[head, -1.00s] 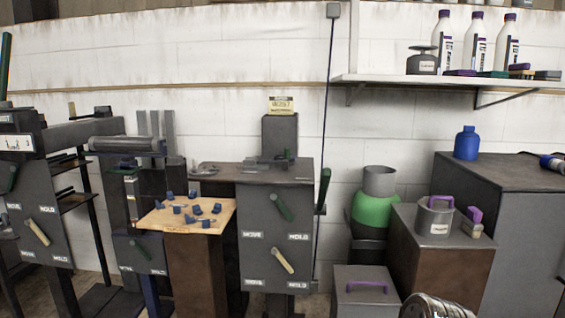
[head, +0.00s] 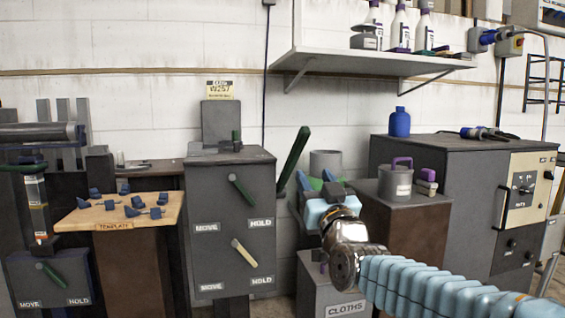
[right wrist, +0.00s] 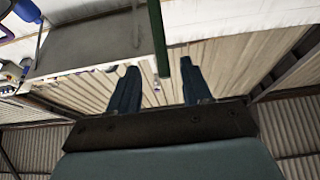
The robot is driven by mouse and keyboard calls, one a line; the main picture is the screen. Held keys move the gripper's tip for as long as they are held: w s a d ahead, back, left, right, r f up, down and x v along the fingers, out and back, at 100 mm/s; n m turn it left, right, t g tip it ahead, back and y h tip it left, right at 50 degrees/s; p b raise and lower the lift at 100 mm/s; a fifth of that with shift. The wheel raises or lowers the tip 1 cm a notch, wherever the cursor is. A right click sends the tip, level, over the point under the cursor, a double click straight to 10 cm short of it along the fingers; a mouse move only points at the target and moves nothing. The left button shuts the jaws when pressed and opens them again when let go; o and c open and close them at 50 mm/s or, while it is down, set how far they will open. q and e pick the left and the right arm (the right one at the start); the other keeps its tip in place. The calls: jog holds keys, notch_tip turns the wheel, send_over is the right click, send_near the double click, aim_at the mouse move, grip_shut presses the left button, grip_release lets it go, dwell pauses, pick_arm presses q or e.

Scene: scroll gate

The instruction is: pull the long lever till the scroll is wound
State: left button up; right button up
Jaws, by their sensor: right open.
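The long green lever (head: 293,162) rises from the right side of the middle grey cabinet (head: 207,255) and leans to the right at its top. My right gripper (head: 316,182) is open beside the lever's lower part, on its right in the head view. In the right wrist view a green bar (right wrist: 158,40), likely this lever, shows between the two open fingers (right wrist: 160,85). I cannot tell whether they touch it. A grey roller (head: 35,133) is at the left, with a narrow upright part (head: 37,200) below it. I cannot tell which part is the scroll. My left gripper is not in view.
The cabinet front has two short levers, green (head: 242,190) and cream (head: 244,252), with MOVE and HOLD labels. A wooden template board (head: 120,222) with blue pieces stands left. A grey CLOTHS box (head: 318,290) and a brown cabinet (head: 420,235) stand close around my right arm.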

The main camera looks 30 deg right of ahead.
aim_at(300, 150)
jog(key=p+x, duration=0.2)
jog(key=x, duration=1.1)
jog(key=shift+w+d+p, duration=0.15)
jog(key=shift+w+p, duration=0.15)
jog(key=shift+p, duration=0.1)
grip_shut()
